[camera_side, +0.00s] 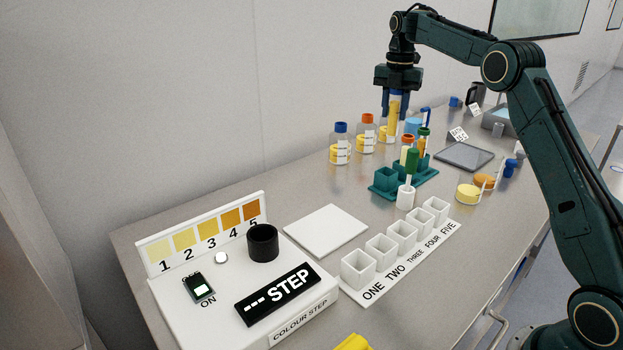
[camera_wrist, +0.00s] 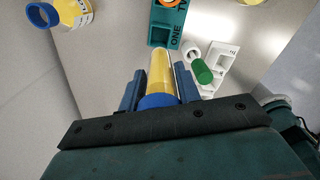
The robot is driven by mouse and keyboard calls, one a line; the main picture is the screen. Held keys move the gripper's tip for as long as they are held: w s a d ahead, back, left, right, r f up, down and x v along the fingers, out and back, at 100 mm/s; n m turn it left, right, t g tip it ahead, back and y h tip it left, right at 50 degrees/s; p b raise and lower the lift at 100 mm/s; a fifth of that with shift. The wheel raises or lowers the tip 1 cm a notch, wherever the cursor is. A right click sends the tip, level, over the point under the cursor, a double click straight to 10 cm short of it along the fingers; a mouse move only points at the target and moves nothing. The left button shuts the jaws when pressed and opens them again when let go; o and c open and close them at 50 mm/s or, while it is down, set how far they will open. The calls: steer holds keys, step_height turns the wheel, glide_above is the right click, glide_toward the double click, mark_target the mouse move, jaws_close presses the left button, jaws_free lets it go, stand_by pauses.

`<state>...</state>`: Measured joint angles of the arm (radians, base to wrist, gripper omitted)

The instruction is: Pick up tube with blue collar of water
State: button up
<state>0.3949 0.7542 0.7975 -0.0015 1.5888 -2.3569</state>
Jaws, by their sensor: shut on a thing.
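The tube with the blue collar (camera_side: 394,116) is held upright by my gripper (camera_side: 395,105), above the bench and behind the rack. It holds yellow liquid. In the wrist view the tube (camera_wrist: 161,72) points away from me, with its blue collar (camera_wrist: 158,100) close to the gripper base. The gripper fingers (camera_wrist: 159,88) are shut on it from both sides. A teal rack (camera_side: 384,181) stands on the bench in front. Its near slot, marked ONE in the wrist view, is empty (camera_wrist: 166,36). Tubes with orange and green collars stand in its other slots.
Bottles with blue (camera_side: 340,146) and orange (camera_side: 367,135) caps stand left of the gripper. A green-handled tool stands in a white cup (camera_side: 405,198). White numbered cups (camera_side: 401,236), a white tile (camera_side: 325,231) and the colour step unit (camera_side: 240,285) are nearer. A dark plate (camera_side: 464,156) lies right.

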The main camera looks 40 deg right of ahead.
steer(key=shift+r, duration=2.35)
